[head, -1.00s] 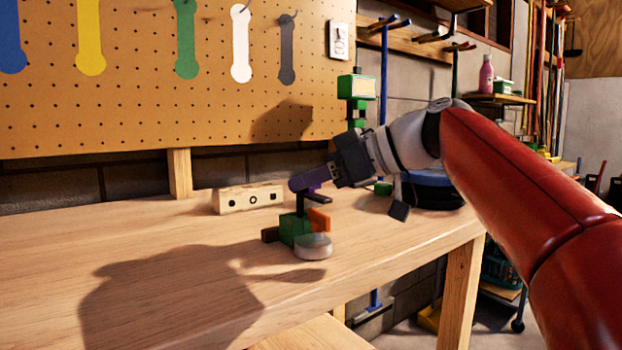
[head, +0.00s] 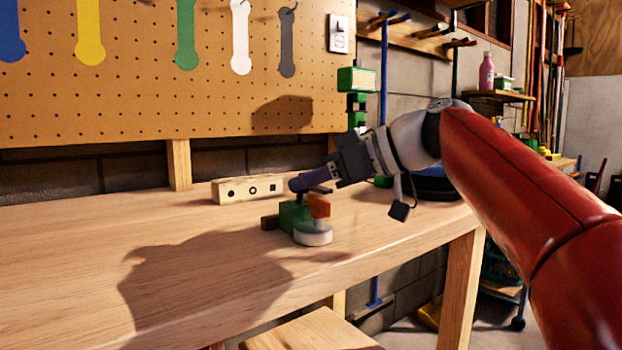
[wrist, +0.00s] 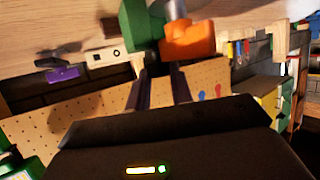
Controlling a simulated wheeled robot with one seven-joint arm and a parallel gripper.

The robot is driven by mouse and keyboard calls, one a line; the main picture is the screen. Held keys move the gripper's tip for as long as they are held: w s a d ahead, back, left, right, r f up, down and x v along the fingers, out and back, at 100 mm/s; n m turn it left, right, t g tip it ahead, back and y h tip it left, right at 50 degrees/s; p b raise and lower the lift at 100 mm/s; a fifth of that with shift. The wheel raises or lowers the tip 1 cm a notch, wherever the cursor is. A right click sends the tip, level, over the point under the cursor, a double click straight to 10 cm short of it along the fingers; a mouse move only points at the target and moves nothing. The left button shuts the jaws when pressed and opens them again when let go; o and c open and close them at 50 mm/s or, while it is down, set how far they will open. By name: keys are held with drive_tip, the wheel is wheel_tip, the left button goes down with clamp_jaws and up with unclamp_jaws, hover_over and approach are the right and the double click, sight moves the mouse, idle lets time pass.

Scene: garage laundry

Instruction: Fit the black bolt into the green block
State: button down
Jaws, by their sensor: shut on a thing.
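The green block (head: 290,214) stands on the workbench. An orange piece (head: 318,205) is at its right side and a pale grey round piece (head: 313,233) in front. My gripper (head: 303,184), with purple fingers, is right above the block, tilted down to the left. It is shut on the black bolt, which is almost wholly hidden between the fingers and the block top. In the wrist view the fingertips (wrist: 160,76) point at the green block (wrist: 139,28), beside the orange piece (wrist: 188,42). How deep the bolt sits cannot be seen.
A pale wooden block with dark holes (head: 237,191) lies behind, towards the pegboard (head: 120,110). A dark brown piece (head: 269,222) lies at the green block's left. The workbench's left part (head: 70,260) is clear.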

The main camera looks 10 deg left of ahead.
drive_tip(key=shift+f+b, duration=0.55)
drive_tip(key=shift+f, duration=0.2)
drive_tip(key=c, duration=1.1)
unclamp_jaws()
drive_tip(key=shift+c, duration=0.2)
drive_tip(key=v, duration=0.8)
drive_tip(key=shift+a, duration=0.1)
